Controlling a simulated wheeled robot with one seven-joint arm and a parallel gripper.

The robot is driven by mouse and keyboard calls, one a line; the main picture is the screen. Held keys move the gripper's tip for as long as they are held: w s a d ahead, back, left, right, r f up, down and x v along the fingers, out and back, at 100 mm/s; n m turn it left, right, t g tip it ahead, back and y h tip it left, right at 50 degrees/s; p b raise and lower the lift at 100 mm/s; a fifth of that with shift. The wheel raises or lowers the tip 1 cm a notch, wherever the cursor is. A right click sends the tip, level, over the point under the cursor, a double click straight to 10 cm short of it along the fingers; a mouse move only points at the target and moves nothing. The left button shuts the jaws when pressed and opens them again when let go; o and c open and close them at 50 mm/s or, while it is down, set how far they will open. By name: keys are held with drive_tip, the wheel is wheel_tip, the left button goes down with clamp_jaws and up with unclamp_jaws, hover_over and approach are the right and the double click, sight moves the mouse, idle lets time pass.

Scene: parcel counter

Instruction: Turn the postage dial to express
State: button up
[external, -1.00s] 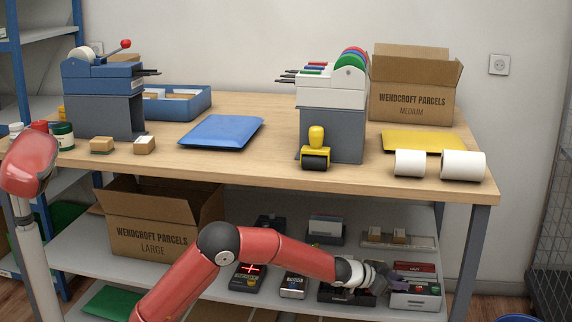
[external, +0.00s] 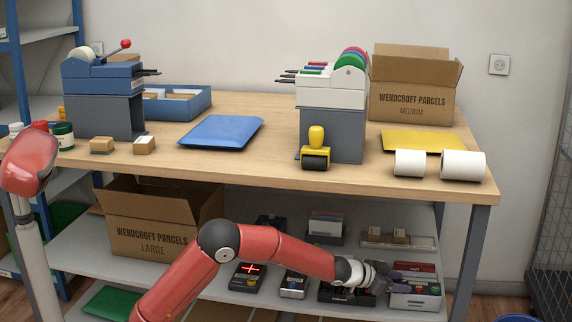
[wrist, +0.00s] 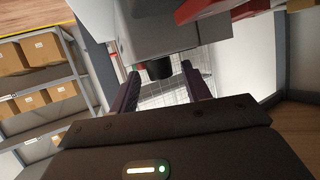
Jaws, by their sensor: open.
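A black round knob (wrist: 160,70), which looks like the postage dial, sticks out from a pale grey box in the wrist view. It lies between the two dark fingers of my gripper (wrist: 164,84), with room visible on either side. My gripper is open. In the external view my gripper (external: 388,279) is at the lower shelf, beside a grey box with red and green parts (external: 416,300). The knob is hidden there, and I cannot read any dial marking or setting.
The lower shelf (external: 215,277) also holds several small dark devices, one with a red lit cross (external: 249,270), and a large carton (external: 150,235). The wooden tabletop (external: 270,110) is above my arm. A table leg (external: 468,265) stands right of the grey box.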

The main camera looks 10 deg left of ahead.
drive_tip(key=v, duration=0.8)
drive_tip(key=shift+c, duration=0.5)
